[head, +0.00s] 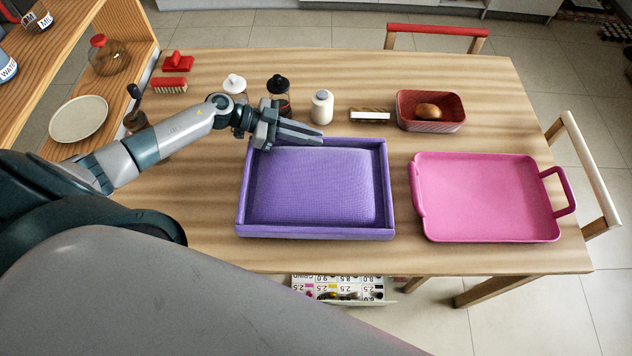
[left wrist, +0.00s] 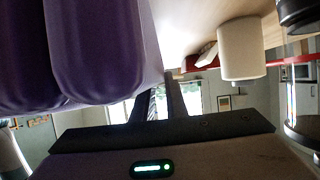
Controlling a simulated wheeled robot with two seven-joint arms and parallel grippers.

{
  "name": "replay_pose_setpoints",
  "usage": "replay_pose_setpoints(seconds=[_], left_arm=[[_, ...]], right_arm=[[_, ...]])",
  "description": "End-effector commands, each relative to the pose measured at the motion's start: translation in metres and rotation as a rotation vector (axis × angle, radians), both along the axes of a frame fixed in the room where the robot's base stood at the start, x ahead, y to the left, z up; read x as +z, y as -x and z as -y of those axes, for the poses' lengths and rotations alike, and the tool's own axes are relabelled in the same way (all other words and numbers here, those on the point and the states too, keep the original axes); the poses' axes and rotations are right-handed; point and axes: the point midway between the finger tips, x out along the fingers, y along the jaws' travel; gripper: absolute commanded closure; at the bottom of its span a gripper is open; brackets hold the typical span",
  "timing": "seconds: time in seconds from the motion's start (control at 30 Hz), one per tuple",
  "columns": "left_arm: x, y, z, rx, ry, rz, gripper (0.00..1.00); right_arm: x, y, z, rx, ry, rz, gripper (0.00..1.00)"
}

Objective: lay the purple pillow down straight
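The purple pillow (head: 312,187) lies flat inside a purple tray (head: 389,205), its sides running roughly along the tray walls. In the left wrist view, purple padded shapes at the upper left look like the pillow (left wrist: 105,45) and tray wall (left wrist: 20,60), seen close up. My left gripper (head: 319,137) is at the tray's back edge, above the rear wall, apart from the pillow's top. Its two fingers (left wrist: 162,98) show a narrow gap with nothing held between them. My right gripper is not in view.
A pink tray (head: 488,197) stands to the right. Behind are a red basket (head: 431,112) with a brown item, a white-capped jar (head: 322,107), dark-topped bottle (head: 279,97) and red brushes (head: 170,85). A wooden shelf (head: 60,60) is at left. The table's front edge is close to the purple tray.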

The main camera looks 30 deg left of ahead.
Motion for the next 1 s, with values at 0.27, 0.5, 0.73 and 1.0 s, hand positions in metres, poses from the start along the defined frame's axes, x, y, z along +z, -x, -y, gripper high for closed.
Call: replay_pose_setpoints(seconds=[0.27,0.5,0.73,1.0], left_arm=[[0.001,0.000,0.000,0.000,0.001,0.000,1.00],[0.012,-0.001,-0.001,0.000,-0.001,0.002,1.00],[0.044,0.000,0.000,-0.003,-0.003,0.003,1.00],[0.077,0.008,0.056,-0.005,0.001,0.005,1.00]], right_arm=[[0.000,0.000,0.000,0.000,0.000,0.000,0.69],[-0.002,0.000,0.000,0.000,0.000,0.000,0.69],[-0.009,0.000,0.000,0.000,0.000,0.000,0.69],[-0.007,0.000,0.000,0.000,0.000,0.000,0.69]])
